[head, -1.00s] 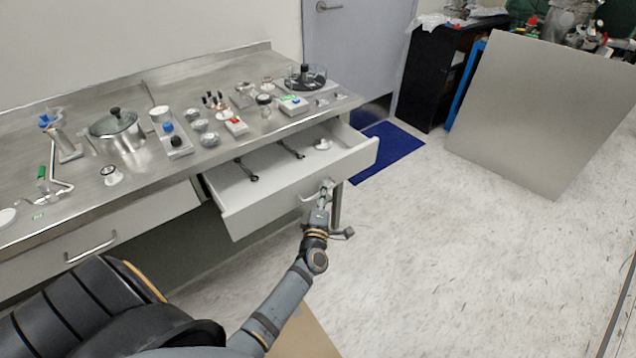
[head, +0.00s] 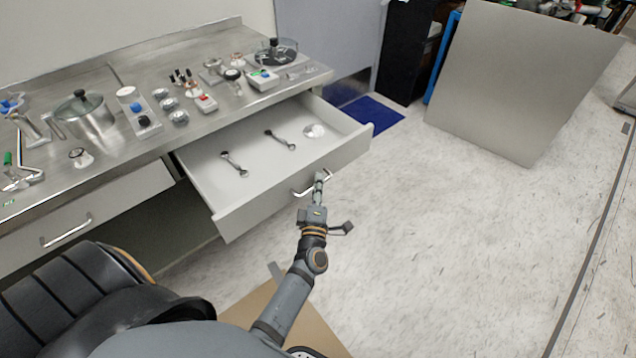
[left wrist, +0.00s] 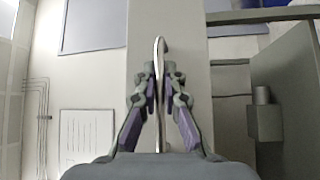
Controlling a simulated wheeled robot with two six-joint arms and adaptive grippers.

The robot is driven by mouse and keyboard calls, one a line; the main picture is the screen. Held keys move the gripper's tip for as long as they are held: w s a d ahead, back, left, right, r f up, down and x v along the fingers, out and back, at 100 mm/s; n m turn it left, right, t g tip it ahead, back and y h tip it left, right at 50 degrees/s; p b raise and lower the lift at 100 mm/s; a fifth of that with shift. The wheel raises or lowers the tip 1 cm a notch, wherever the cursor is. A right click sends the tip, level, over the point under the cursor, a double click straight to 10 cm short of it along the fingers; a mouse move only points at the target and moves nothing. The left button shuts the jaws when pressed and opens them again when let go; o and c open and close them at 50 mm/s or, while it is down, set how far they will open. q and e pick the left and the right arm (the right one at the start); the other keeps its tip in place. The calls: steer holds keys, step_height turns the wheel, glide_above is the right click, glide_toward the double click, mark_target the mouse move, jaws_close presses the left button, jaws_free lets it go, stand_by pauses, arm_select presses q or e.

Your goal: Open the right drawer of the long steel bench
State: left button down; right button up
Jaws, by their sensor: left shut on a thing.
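The right drawer (head: 290,190) of the long steel bench (head: 150,130) stands well open, pulled out from under the top. Two dark wrench-like tools and a small round light object lie inside it. My left gripper (head: 319,184) is shut on the drawer's handle (head: 303,191), a curved metal bar on the front panel. In the left wrist view the handle (left wrist: 159,60) runs between the two fingers of the gripper (left wrist: 159,95). My right gripper is not in view.
The bench top holds a lidded pot (head: 85,115), several small fixtures and a round clear dish (head: 274,54). The left drawer (head: 85,215) is shut. A blue mat (head: 372,114) and a leaning steel panel (head: 515,75) lie beyond. The floor at right is clear.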

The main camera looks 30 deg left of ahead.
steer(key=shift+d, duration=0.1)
arm_select(q)
steer(key=c, duration=1.7)
jaws_free()
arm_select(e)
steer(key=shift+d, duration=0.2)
arm_select(q)
steer(key=shift+s, duration=0.1)
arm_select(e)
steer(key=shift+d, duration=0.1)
